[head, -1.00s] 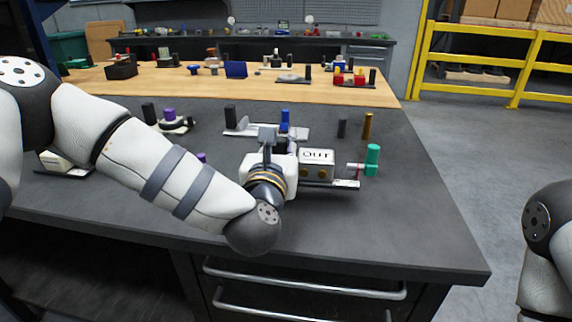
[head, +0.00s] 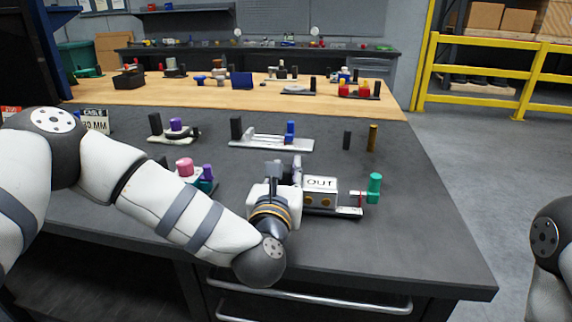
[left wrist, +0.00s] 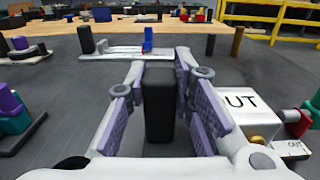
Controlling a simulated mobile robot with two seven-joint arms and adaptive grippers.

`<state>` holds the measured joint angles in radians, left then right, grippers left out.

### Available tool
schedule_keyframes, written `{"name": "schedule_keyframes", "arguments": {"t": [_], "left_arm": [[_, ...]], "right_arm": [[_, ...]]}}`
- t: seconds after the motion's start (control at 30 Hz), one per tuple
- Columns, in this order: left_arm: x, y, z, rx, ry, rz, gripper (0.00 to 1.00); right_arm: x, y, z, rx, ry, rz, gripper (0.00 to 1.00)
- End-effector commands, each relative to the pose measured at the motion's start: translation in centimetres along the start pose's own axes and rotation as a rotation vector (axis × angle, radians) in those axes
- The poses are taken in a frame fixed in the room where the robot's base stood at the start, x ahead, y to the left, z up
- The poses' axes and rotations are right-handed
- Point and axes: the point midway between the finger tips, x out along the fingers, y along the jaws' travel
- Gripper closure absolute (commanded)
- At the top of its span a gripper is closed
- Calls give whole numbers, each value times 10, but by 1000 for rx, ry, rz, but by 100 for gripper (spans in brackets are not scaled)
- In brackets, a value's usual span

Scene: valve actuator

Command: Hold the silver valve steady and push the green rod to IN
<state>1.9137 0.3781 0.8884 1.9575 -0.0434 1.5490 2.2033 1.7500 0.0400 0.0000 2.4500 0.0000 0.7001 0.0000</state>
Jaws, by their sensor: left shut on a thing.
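The silver valve (head: 319,198) is a small box with an OUT label on a low base. It stands near the right part of the dark bench and also shows in the left wrist view (left wrist: 250,115). The green rod (head: 374,188) stands out at the right of the valve, apart from its box; part of it shows at the right edge of the left wrist view (left wrist: 312,108). My left gripper (head: 286,172) is at the valve's left end. In the left wrist view its fingers are around a black upright post (left wrist: 160,105). My right gripper is out of view.
A slide fixture with a blue knob (head: 290,131) lies behind the valve. A black peg (head: 347,140) and a brass peg (head: 373,138) stand behind at the right. A pink-knobbed part (head: 184,167) is left of the valve. Bench in front of the valve is clear.

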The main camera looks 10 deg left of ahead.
Motion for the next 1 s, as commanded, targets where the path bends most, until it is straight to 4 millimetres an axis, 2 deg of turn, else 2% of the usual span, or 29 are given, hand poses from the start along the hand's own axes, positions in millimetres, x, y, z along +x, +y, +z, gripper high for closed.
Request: {"name": "schedule_keyframes", "arguments": {"t": [1.0], "left_arm": [[0, 0, -6, -1, -3, 0, 100]], "right_arm": [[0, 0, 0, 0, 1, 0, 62]]}}
